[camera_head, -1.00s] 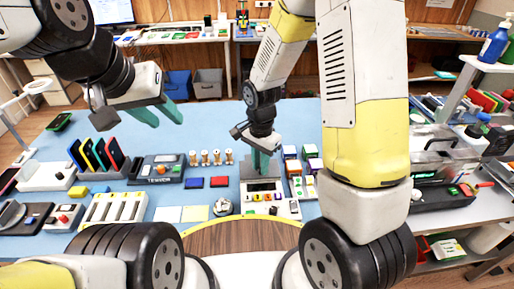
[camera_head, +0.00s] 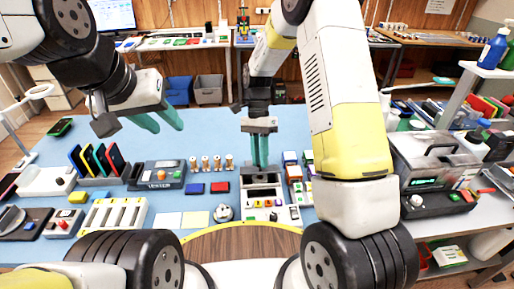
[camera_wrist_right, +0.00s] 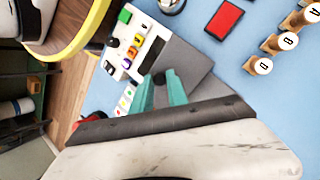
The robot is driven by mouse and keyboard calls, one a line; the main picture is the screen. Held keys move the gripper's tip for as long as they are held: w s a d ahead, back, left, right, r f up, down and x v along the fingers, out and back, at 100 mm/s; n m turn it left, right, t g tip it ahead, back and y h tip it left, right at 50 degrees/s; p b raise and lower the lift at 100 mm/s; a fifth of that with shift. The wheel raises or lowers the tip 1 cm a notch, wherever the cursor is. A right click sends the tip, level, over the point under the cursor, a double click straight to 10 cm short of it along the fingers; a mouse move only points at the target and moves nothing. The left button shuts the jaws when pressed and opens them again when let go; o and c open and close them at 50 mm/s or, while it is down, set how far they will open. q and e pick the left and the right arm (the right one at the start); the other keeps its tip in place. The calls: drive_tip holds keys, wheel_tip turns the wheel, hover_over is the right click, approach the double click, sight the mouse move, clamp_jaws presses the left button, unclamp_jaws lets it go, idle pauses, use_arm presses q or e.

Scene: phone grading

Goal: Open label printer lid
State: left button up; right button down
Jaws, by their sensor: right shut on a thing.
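The label printer (camera_head: 262,215) is a white box with small coloured buttons and a grey lid (camera_head: 275,177) at its back, standing at the middle of the blue mat's front part. My right gripper (camera_head: 259,166) points down at the lid, its teal fingers close together and shut on the lid part. The right wrist view shows the fingers (camera_wrist_right: 163,88) at the grey lid (camera_wrist_right: 188,66), with the white printer body (camera_wrist_right: 128,45) beyond; the exact grip is partly hidden. How far the lid is raised I cannot tell. My left gripper (camera_head: 163,124) is open and empty above the mat's left part.
Coloured small boxes (camera_head: 293,172) stand close to the printer's right. Wooden stamps (camera_head: 205,164), blue and red pads (camera_head: 220,187) and a round white-and-black thing (camera_head: 223,213) lie to its left. Phones in a rack (camera_head: 97,160) stand further left. The mat behind the printer is clear.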

drive_tip(key=shift+w+r+g, duration=0.25)
drive_tip(key=shift+w+g, duration=0.3)
drive_tip(key=shift+g, duration=0.15)
drive_tip(key=c, duration=1.3)
unclamp_jaws()
drive_tip(key=v, duration=0.7)
drive_tip(key=shift+w+r, duration=0.25)
drive_tip(key=shift+r, duration=0.05)
